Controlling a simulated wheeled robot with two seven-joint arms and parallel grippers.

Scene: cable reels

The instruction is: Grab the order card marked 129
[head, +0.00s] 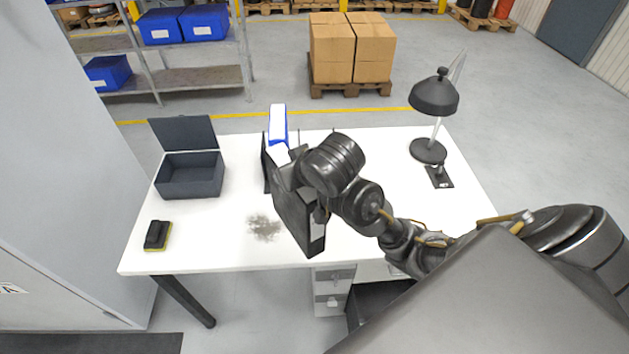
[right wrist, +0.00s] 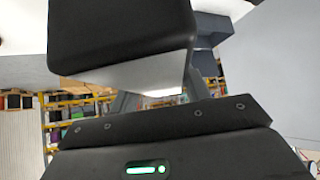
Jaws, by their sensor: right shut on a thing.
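I cannot make out an order card or the number 129 in either view. My right gripper (head: 290,182) reaches over the middle of the white table and is shut on a dark, binder-like block (head: 297,217). The block is tilted, with a pale strip along its near right edge. In the right wrist view a large dark block (right wrist: 120,30) with a pale lower face fills the top, close to the camera. The fingertips are hidden there. My left gripper is not in view.
A blue-and-white binder (head: 278,124) stands behind the hand at a dark holder. A grey smudge (head: 264,227) marks the white table (head: 225,255). A black lamp (head: 434,97) stands at right.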

